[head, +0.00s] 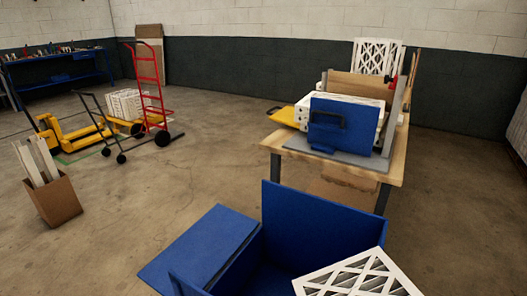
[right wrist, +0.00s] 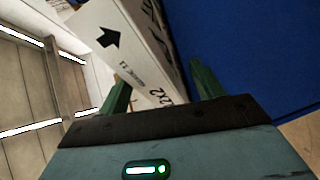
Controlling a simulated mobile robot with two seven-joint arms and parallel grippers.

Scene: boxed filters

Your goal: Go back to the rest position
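My right gripper (right wrist: 160,85) shows only in the right wrist view. Its two green fingers stand wide apart, so it is open. A white boxed filter (right wrist: 140,40) with a black arrow and printing lies tilted beyond and partly between the fingers. Blue shows between it and the right finger. A blue surface (right wrist: 250,50) fills the upper right of that view. In the head view a white lattice-faced filter (head: 358,275) leans at the right of an open blue box (head: 322,222), cut off by the bottom edge. My left gripper is in neither view.
A wooden workbench (head: 398,165) behind the box carries a blue case (head: 327,125) and white filters. A red hand truck (head: 147,65), a black cart (head: 103,125), yellow pallet equipment and a cardboard carton (head: 55,200) stand left. The floor between is clear.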

